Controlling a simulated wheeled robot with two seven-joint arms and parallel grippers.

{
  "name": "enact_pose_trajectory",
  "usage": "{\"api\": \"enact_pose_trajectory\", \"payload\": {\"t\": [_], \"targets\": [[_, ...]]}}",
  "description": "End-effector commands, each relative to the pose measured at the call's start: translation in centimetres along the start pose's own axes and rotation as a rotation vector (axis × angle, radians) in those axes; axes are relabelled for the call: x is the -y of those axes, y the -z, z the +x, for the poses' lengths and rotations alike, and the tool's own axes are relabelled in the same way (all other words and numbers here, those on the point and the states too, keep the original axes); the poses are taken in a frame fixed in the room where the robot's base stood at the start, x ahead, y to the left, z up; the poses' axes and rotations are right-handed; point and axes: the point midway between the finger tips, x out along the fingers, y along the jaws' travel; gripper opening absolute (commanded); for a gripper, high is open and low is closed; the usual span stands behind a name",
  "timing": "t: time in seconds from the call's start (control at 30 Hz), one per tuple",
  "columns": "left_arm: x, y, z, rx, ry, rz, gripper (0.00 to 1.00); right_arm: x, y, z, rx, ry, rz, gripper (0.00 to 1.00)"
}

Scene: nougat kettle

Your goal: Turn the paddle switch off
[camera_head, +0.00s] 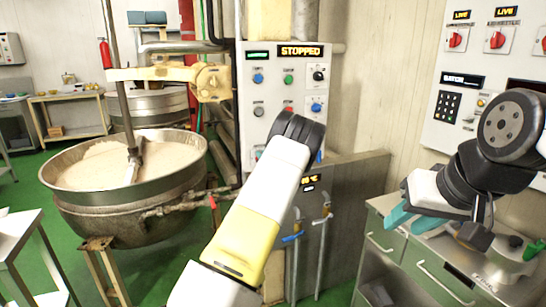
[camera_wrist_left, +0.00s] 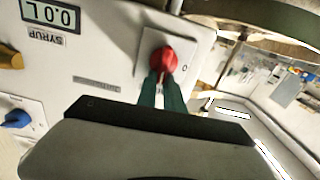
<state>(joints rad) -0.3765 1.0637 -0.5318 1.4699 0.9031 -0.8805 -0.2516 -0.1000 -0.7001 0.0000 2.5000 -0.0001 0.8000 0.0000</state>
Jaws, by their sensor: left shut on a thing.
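In the left wrist view a red switch knob (camera_wrist_left: 163,60) sits on a pale plate marked 0; the label beside it is too small to read. My left gripper (camera_wrist_left: 163,80) has its two green fingers shut on this knob. In the head view my left arm reaches across the control panel (camera_head: 258,92), and its fingers and the held knob are hidden behind it. The panel's top display (camera_head: 300,51) reads STOPPED. The paddle shaft (camera_head: 125,110) stands in the kettle (camera_head: 130,205) of pale mass. My right gripper (camera_head: 418,219) is open and empty over the grey cabinet.
A second panel (camera_head: 440,125) with red knobs and a keypad hangs at the right. The grey drawer cabinet (camera_head: 420,280) stands below it. In the left wrist view a blue knob (camera_wrist_left: 17,119) and a SYRUP display (camera_wrist_left: 50,14) show.

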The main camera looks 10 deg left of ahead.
Motion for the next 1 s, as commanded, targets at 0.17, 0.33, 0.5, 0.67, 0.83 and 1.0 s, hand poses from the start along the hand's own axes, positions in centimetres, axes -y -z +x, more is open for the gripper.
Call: {"api": "enact_pose_trajectory", "payload": {"t": [0.17, 0.33, 0.5, 0.67, 0.83, 1.0], "targets": [[0.3, 0.0, 0.0, 0.001, 0.001, -0.101, 0.0, 0.0, 0.0, 0.0, 0.0, 0.0, 0.0, 0.36], [0.7, 0.0, 0.1, 0.0, 0.001, -0.244, 0.0, 0.0, 0.0, 0.0, 0.0, 0.0, 0.0, 0.36], [1.1, -0.1, 0.1, 0.0, 0.002, -0.405, 0.0, 0.0, 0.0, 0.0, 0.0, 0.0, 0.0, 0.36], [1.4, -0.4, 0.0, 0.0, 0.002, -0.558, 0.0, 0.0, 0.0, 0.0, 0.0, 0.0, 0.0, 0.36], [1.8, -0.6, 0.1, 0.0, 0.002, -0.719, 0.0, 0.0, 0.0, 0.0, 0.0, 0.0, 0.0, 0.36], [2.0, -0.8, 0.1, -0.001, 0.001, -0.881, 0.0, 0.0, 0.0, 0.0, 0.0, 0.0, 0.0, 0.36]]}}
